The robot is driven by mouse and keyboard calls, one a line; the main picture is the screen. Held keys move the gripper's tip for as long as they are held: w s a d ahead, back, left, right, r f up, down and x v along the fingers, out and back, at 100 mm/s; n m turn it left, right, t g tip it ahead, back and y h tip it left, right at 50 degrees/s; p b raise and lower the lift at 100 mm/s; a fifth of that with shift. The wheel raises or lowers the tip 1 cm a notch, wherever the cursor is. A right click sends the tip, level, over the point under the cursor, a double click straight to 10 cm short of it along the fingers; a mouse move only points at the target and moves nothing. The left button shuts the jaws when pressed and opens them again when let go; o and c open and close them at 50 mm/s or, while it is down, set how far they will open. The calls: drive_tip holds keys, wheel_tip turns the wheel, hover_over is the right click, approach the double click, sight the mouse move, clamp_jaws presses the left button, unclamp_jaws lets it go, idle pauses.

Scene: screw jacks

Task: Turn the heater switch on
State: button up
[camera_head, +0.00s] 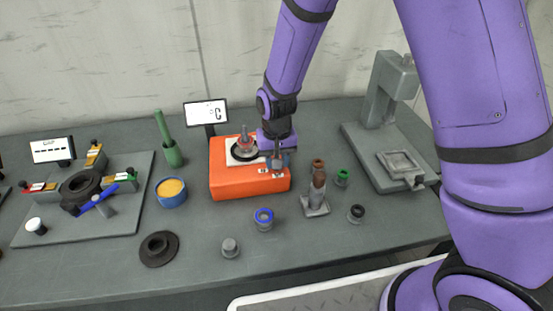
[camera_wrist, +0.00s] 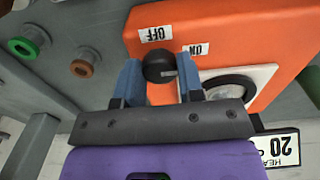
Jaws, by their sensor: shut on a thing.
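The orange heater box (camera_head: 228,188) stands mid-table in the head view; its top also fills the upper right of the wrist view (camera_wrist: 235,28). Its black switch knob (camera_wrist: 157,66) sits between the two blue fingers of my gripper (camera_wrist: 161,78), which is shut on it. The OFF label (camera_wrist: 155,34) and ON label (camera_wrist: 196,49) appear upside down beside the knob. A pale mark on the knob shows on its right side, near the ON side; its exact setting is hard to tell. In the head view my gripper (camera_head: 277,160) hides the knob.
A small display (camera_head: 206,112) stands behind the heater; in the wrist view it reads 20 upside down (camera_wrist: 278,149). A blue bowl (camera_head: 171,191) is left of the heater. A brown-topped jack part (camera_head: 317,186) and a blue ring (camera_head: 264,217) stand close by.

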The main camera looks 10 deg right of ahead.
idle(0.4)
drive_tip(key=o, duration=0.9)
wheel_tip(320, 180, up, 11)
drive_tip(key=shift+f, duration=0.1)
